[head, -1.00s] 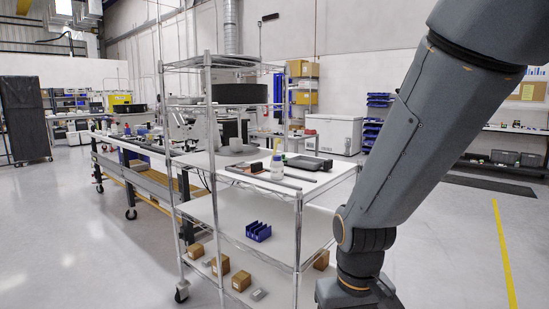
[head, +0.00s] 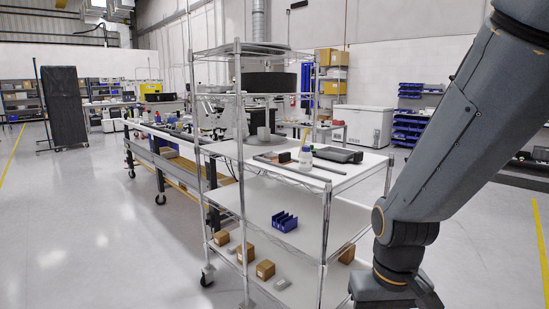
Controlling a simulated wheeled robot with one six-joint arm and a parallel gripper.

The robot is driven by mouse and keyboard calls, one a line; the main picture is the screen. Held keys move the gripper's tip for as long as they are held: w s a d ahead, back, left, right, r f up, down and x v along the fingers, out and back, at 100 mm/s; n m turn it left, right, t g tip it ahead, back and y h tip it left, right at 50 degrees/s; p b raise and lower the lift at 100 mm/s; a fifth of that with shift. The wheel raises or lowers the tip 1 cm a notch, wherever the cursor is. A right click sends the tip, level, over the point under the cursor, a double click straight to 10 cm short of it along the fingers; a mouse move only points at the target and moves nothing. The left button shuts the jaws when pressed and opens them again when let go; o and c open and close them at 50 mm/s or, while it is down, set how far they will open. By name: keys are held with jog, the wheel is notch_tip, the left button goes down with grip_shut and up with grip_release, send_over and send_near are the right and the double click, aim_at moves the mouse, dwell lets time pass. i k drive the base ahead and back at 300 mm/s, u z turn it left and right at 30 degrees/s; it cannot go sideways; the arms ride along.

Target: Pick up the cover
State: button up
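I cannot pick out the cover with certainty. A wide black round drum-like thing (head: 269,82) is seen through the upper part of the wire rack. A grey round base with a short cup-like part (head: 263,137) is on the white worktop level below it. My arm comes down the right side of the picture, right of the rack and apart from these things. Its lower end is cut off by the bottom edge, and my gripper's fingers are out of view.
A long workbench (head: 185,165) runs behind left. Left floor is clear.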

aim_at(266, 156)
jog(key=k, duration=1.2)
jog(key=z, duration=1)
jog(key=i, duration=1.4)
jog(key=z, duration=0.6)
jog(key=i, duration=1.5)
jog(key=u, duration=0.95)
jog(key=i, duration=0.85)
jog(key=u, duration=0.9)
